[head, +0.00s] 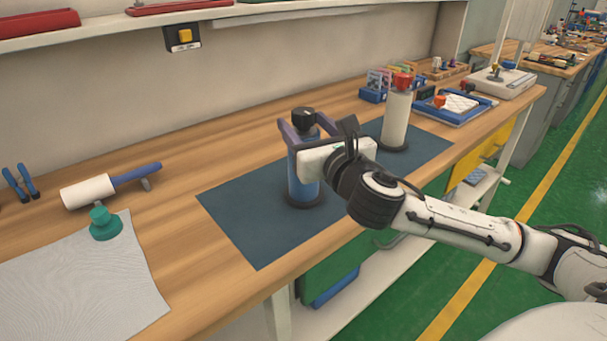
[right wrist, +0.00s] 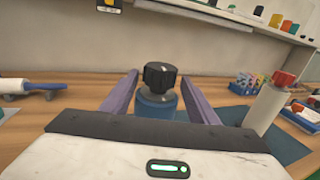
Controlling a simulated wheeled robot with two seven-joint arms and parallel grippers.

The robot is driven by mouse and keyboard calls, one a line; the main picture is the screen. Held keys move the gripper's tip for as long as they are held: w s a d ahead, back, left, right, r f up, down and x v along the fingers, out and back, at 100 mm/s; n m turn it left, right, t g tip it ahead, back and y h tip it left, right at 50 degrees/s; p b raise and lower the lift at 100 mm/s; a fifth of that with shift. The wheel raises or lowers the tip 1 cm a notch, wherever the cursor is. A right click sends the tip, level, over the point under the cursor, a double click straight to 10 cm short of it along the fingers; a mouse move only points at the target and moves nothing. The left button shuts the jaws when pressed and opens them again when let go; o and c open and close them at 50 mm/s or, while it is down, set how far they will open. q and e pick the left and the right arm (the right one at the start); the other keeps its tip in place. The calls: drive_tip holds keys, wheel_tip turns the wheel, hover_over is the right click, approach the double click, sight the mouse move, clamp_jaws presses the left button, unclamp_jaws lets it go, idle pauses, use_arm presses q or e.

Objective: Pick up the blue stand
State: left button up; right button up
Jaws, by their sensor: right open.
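The blue stand (head: 304,182) is an upright blue cylinder with a black knob on top and a dark round base. It stands on the dark blue mat (head: 250,225) on the wooden bench. My right gripper (head: 301,130) is open at the upper part of the stand, with its purple fingers on either side of it. In the right wrist view the stand (right wrist: 158,105) shows between the two fingers, with a gap visible on each side. My gripper body hides part of the stand in the head view. My left gripper is not in view.
A white stand (head: 396,118) with a red knob is on the mat's right part. A roller (head: 88,191), a green knob-shaped piece (head: 104,224) and a grey sheet (head: 80,280) lie at left. A blue tray (head: 455,106) is at the far right.

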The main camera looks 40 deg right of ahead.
drive_tip(key=x, duration=0.4)
drive_tip(key=shift+w+r, duration=0.2)
clamp_jaws()
drive_tip(key=shift+r, duration=0.2)
